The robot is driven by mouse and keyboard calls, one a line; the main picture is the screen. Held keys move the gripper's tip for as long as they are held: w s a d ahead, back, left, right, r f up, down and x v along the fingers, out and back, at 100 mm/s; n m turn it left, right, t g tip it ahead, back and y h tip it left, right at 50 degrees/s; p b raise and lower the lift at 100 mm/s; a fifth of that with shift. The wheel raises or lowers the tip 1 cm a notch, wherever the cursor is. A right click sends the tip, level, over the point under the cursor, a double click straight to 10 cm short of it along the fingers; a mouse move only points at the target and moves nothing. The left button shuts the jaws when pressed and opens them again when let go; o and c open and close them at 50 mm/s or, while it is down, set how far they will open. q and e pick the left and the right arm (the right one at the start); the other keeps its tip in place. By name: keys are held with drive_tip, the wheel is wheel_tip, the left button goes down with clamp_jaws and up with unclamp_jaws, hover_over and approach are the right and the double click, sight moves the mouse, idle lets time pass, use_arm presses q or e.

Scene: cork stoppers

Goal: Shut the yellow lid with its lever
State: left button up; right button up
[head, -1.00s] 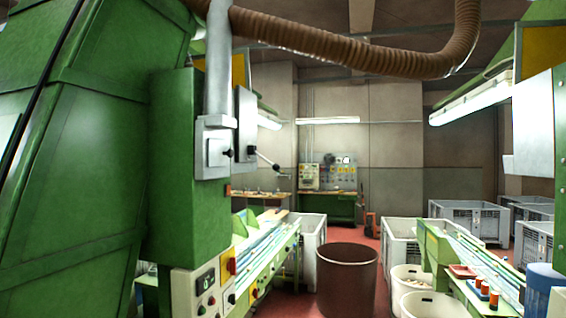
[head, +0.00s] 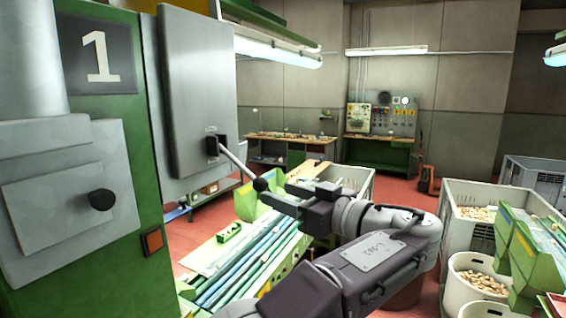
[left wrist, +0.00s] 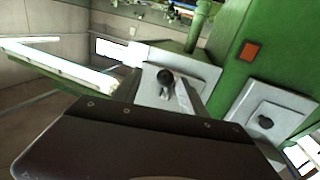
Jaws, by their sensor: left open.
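A grey panel (head: 190,85) stands out from the green machine marked 1. A lever (head: 235,164) with a black ball knob (head: 261,185) slants down from its black pivot. In the left wrist view the knob (left wrist: 165,76) shows in front of a grey plate. I cannot make out a yellow lid in either current view. My left gripper (head: 280,195) is open, with its fingertips just right of the knob; whether they touch it is unclear. My right gripper is not in view.
A grey box with a second black knob (head: 101,200) is at the left, and an orange button (head: 152,241) is below the panel. A conveyor (head: 230,260) runs below my arm. Crates (head: 485,205) and a cork-filled bin (head: 478,280) stand at the right.

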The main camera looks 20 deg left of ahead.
sight(263, 185)
use_arm(q)
drive_tip(key=shift+n, duration=0.3)
drive_tip(key=a, duration=0.1)
drive_tip(key=s+a+r+p, duration=0.1)
drive_tip(key=a+r+p, duration=0.1)
drive_tip(key=a, duration=0.1)
drive_tip(key=shift+s, duration=0.2)
drive_tip(key=w+a+p, duration=0.1)
drive_tip(key=w+a, duration=0.1)
drive_tip(key=a, duration=0.1)
drive_tip(key=w+a+f+p, duration=0.1)
drive_tip(key=shift+a+p, duration=0.35)
drive_tip(key=shift+a, duration=0.05)
drive_tip(key=shift+s, duration=0.15)
drive_tip(key=c, duration=0.4)
drive_tip(key=shift+d, duration=0.1)
drive_tip(key=c, duration=0.5)
drive_tip(key=shift+w+d, duration=0.1)
drive_tip(key=shift+w, duration=0.25)
clamp_jaws()
drive_tip(key=shift+s, duration=0.1)
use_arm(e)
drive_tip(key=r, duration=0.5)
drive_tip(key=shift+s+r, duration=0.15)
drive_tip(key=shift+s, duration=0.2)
